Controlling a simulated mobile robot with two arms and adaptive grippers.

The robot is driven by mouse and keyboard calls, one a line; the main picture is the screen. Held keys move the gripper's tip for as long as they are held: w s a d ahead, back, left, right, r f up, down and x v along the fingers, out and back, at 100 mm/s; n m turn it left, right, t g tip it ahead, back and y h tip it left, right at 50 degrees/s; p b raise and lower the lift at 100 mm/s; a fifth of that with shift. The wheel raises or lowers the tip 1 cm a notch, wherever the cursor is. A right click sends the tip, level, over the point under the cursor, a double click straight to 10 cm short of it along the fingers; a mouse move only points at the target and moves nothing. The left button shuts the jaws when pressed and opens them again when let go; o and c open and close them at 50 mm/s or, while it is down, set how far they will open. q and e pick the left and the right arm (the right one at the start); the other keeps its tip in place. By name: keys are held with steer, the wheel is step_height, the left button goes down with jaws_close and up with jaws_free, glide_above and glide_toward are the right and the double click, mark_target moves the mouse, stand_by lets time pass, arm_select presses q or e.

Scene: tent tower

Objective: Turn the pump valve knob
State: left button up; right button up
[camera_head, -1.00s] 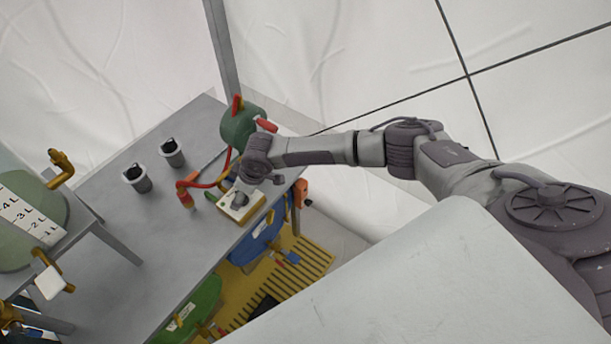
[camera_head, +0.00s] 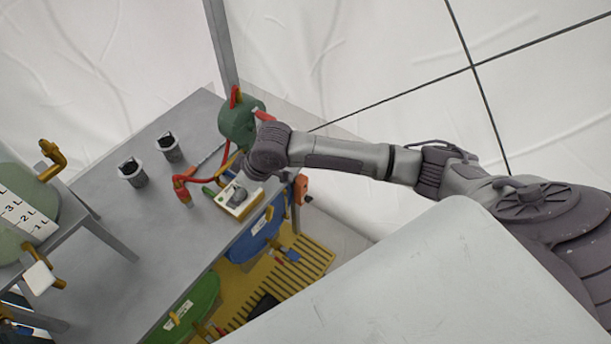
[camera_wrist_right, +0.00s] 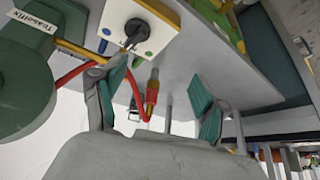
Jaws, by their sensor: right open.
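The pump valve knob is a dark knob on a small white box (camera_head: 238,200) at the table's right edge in the head view. In the right wrist view the black knob (camera_wrist_right: 134,30) sits on the white face with coloured dots, near the top. My right gripper (camera_wrist_right: 157,95) is open and empty, its two green-padded fingers wide apart. The left-hand finger in that view appears just below the knob box; I cannot tell whether they touch. In the head view my right wrist hides the fingers. My left gripper is not in view.
A green round tank (camera_head: 238,125) with red parts stands behind the box. A red hose (camera_head: 205,184) with a connector lies beside it. Two grey cups (camera_head: 132,173) stand on the grey table (camera_head: 110,240). Blue and green canisters are below, over a yellow slatted pallet (camera_head: 300,262).

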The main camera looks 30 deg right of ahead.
steer(key=s+d+f+m+h+b, duration=0.1)
steer(key=s+f, duration=0.4)
steer(key=f, duration=0.7)
steer(key=s+d+f+m+h+b, duration=0.1)
steer(key=s+d+f, duration=0.4)
steer(key=f, duration=0.7)
steer(key=s+d+f+m+b, duration=0.3)
steer(key=s+f+b, duration=0.1)
steer(key=f, duration=0.8)
steer(key=shift+s+f+h, duration=0.3)
steer(key=shift+s+h, duration=0.1)
steer(key=shift+d, duration=0.1)
steer(key=s+d+f+g, duration=0.1)
steer(key=s+f, duration=0.3)
steer(key=s, duration=0.5)
steer(key=s+d+f+g, duration=0.1)
steer(key=s+f, duration=0.3)
steer(key=s, duration=0.6)
steer(key=s+d+f+g+h, duration=0.1)
steer(key=s+f, duration=0.3)
steer(key=s, duration=0.6)
steer(key=shift+d+f+m, duration=0.3)
steer(key=shift+f+m, duration=0.1)
